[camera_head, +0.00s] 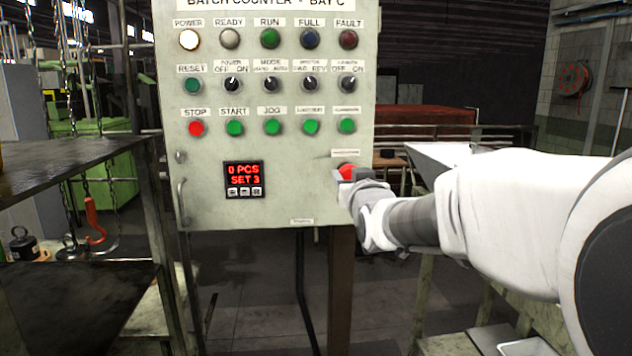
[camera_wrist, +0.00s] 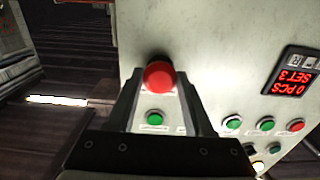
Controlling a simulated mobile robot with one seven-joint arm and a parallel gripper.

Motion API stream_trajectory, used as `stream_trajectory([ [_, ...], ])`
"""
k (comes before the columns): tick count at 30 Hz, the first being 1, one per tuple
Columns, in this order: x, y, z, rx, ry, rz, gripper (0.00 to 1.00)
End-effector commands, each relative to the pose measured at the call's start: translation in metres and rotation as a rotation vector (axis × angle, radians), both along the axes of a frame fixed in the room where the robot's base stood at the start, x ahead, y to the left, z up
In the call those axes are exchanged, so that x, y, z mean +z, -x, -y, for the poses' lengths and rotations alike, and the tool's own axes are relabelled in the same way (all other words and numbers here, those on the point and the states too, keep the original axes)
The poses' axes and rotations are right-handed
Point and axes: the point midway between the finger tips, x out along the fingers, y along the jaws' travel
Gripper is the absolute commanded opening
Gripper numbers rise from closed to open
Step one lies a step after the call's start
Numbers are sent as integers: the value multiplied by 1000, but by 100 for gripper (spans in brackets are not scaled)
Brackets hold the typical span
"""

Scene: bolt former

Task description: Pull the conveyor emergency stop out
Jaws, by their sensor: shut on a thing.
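The emergency stop, a red round button (camera_head: 347,171), sits at the lower right of the pale green control panel (camera_head: 262,205). A label strip is just above it. In the wrist view the red button (camera_wrist: 159,76) lies between the tips of the two dark fingers. My gripper (camera_wrist: 158,84) is shut on it, one finger at each side. In the head view my gripper (camera_head: 348,180) reaches it from the right and hides part of the button. Whether the button is in or out I cannot tell.
The panel carries rows of lamps, switches and buttons, with a red STOP button (camera_head: 196,129) and a counter display (camera_head: 244,180). A panel handle (camera_head: 182,203) is at its left edge. A dark table (camera_head: 60,165) stands at left, with a hanging orange hook (camera_head: 95,222).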

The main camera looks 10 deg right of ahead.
Motion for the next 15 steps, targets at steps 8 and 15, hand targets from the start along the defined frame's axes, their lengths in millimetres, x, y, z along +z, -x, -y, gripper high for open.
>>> stream_trajectory([
  [8, -3, 1, 0, 0, -1, -7, 74],
  [15, -2, 0, 0, 0, -1, -5, 82],
])
